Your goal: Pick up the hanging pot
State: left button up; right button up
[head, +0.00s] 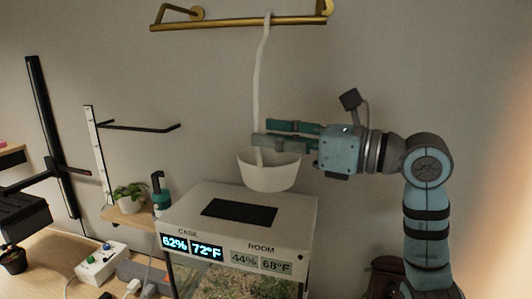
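The hanging pot (270,175) is a white, open-topped bowl. It hangs in mid-air on a long pale strap (262,75) from a brass wall bar (240,20). My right gripper (262,134) reaches in from the right, just above the pot's rim. Its two green fingers are apart, one nearer and lower, one farther and higher. The nearer finger crosses in front of the strap and hides a short part of it. I cannot tell whether either finger touches the strap. My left gripper is not in view.
A white-topped terrarium case (300,215) with a dark panel and lit readouts stands below the pot. A small potted plant (129,198) and a green bottle (161,195) stand on a shelf at left. A black wall arm (145,127) sticks out above them.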

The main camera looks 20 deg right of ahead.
jog(key=x, duration=0.2)
jog(key=p+x, duration=0.1)
jog(key=shift+w+a+f, duration=0.1)
jog(key=shift+w+f, duration=0.1)
jog(key=shift+w, duration=0.2)
grip_shut()
jog(key=shift+s, duration=0.1)
jog(key=shift+r, duration=0.1)
